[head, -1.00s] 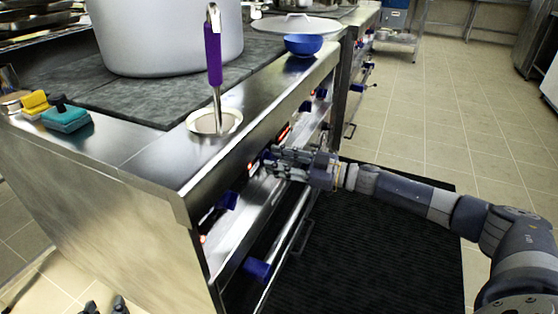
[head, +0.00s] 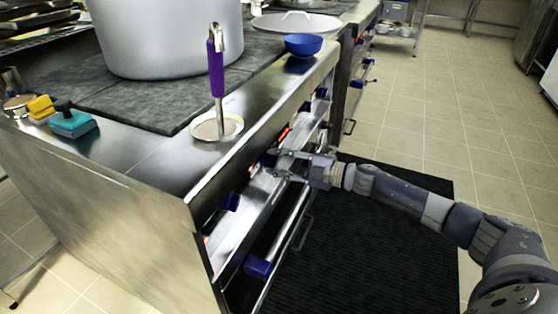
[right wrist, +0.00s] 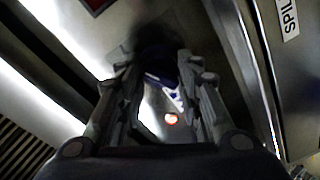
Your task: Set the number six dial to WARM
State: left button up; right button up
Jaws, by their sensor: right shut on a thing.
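My right gripper (head: 272,163) is at the stove's front control panel, its fingers on either side of a dark blue dial (head: 268,158). In the right wrist view the gripper (right wrist: 155,80) is shut on this dial (right wrist: 157,58), which sits between the fingertips in shadow. A white mark shows near the dial's lower side, and a red light (right wrist: 171,118) glows beside it. I cannot read the dial's number or setting. Another blue dial (head: 230,203) is nearer on the same panel. My left gripper is not in view.
A purple-handled ladle (head: 216,75) stands upright on a round rest on the counter. A large pot (head: 170,40), a blue bowl (head: 303,44) and sponges (head: 72,122) are on top. A blue oven knob (head: 257,267) and handle bar (head: 292,235) are below. A black mat (head: 365,240) covers the floor.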

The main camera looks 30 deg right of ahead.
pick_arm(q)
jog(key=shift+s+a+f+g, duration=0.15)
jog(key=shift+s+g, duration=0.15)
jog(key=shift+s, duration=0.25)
pick_arm(e)
jog(key=shift+n, duration=0.7)
jog(key=o, duration=1.1)
jog(key=shift+a, duration=0.1)
jog(key=shift+c, duration=0.2)
jog(key=v, duration=1.2)
jog(key=shift+r, duration=0.1)
